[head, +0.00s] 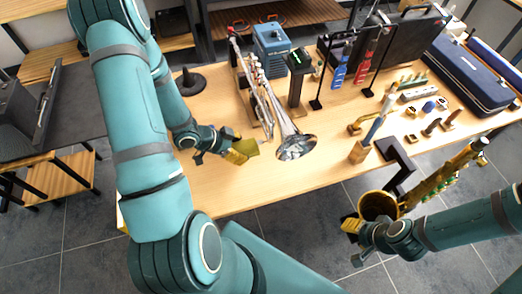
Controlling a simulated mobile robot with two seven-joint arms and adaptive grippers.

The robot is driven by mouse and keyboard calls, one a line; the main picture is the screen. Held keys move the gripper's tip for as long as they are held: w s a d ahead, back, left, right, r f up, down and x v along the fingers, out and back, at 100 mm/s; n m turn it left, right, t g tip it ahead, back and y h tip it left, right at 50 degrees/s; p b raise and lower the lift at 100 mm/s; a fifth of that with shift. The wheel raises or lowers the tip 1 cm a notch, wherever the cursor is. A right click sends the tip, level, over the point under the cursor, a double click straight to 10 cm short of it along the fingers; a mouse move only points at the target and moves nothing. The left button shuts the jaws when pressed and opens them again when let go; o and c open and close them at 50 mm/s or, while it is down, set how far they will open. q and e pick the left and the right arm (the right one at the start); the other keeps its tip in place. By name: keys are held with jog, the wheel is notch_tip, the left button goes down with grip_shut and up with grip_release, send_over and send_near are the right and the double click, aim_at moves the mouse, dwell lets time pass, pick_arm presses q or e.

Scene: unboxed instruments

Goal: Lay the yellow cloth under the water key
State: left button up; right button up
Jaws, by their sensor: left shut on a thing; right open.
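The yellow cloth (242,151) is in my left gripper (226,154), which is shut on it just left of the silver trumpet. The trumpet (265,100) lies lengthwise on the table with its bell (297,148) toward the front edge. The water key is too small to make out on the trumpet. The cloth is beside the trumpet; I cannot tell whether it touches the table. My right gripper (352,226) is open, in front of the table, close to the brass saxophone's bell. I cannot tell whether it touches the bell.
The brass saxophone (432,180) stands at the front right. Dark stands (298,84), a blue box (271,58) and a blue case (468,74) are on the table (245,188). Several small parts lie at the right. The table's front left is clear.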

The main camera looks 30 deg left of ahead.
pick_arm(q)
send_over(267, 153)
jog(key=s+a, duration=0.2)
jog(key=shift+s+b, duration=0.15)
jog(key=shift+b, duration=0.2)
jog(key=f, duration=0.1)
jog(key=f+b, duration=0.1)
jog(key=f, duration=0.1)
jog(key=shift+w+d+f, duration=0.15)
jog(key=shift+w+d, duration=0.1)
jog(key=shift+d, duration=0.05)
jog(key=shift+f, duration=0.1)
jog(key=shift+f+b, duration=0.5)
jog(key=shift+f, duration=0.1)
